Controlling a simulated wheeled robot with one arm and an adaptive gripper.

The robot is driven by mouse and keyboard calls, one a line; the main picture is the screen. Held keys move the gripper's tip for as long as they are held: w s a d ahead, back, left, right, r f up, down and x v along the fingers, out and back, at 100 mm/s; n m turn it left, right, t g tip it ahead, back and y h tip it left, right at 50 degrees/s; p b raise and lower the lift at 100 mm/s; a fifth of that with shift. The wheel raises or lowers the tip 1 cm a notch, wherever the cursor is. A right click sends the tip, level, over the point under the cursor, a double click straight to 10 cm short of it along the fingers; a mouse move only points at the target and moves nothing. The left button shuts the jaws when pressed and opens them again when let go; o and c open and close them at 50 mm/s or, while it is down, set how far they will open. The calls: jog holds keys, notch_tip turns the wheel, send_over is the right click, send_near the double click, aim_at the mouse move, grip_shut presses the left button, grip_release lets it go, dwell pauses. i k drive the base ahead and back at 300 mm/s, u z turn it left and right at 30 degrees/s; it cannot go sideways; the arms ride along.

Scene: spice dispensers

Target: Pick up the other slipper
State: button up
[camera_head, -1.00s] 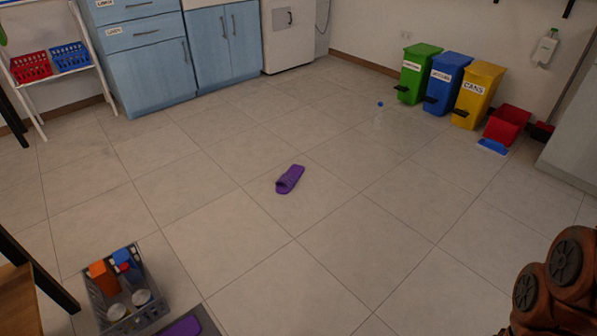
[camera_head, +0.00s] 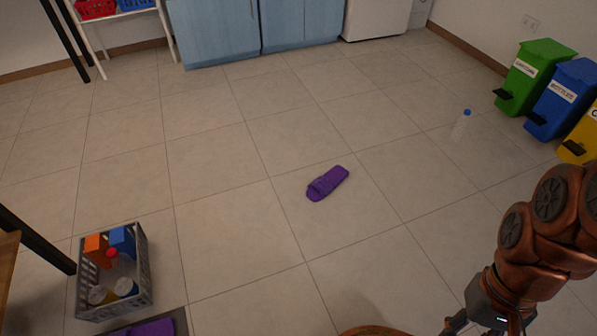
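A purple slipper (camera_head: 328,183) lies alone on the tiled floor near the middle of the view. Another purple item, which looks like the matching slipper (camera_head: 146,328), lies on a dark mat (camera_head: 176,320) at the bottom left, cut off by the frame edge. My gripper (camera_head: 480,326) is at the bottom right, well to the right of and nearer than the lone slipper. It is partly cut off by the bottom edge, so its fingers cannot be judged.
A grey crate (camera_head: 143,285) with bottles and boxes stands at the lower left, beside a dark table leg (camera_head: 38,242). Green (camera_head: 530,75) and blue (camera_head: 565,98) bins line the right wall. Floor around the slipper is clear.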

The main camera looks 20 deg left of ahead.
aim_at(320, 188)
jog(key=u, duration=1)
jog(key=i, duration=1)
jog(key=u, duration=1.05)
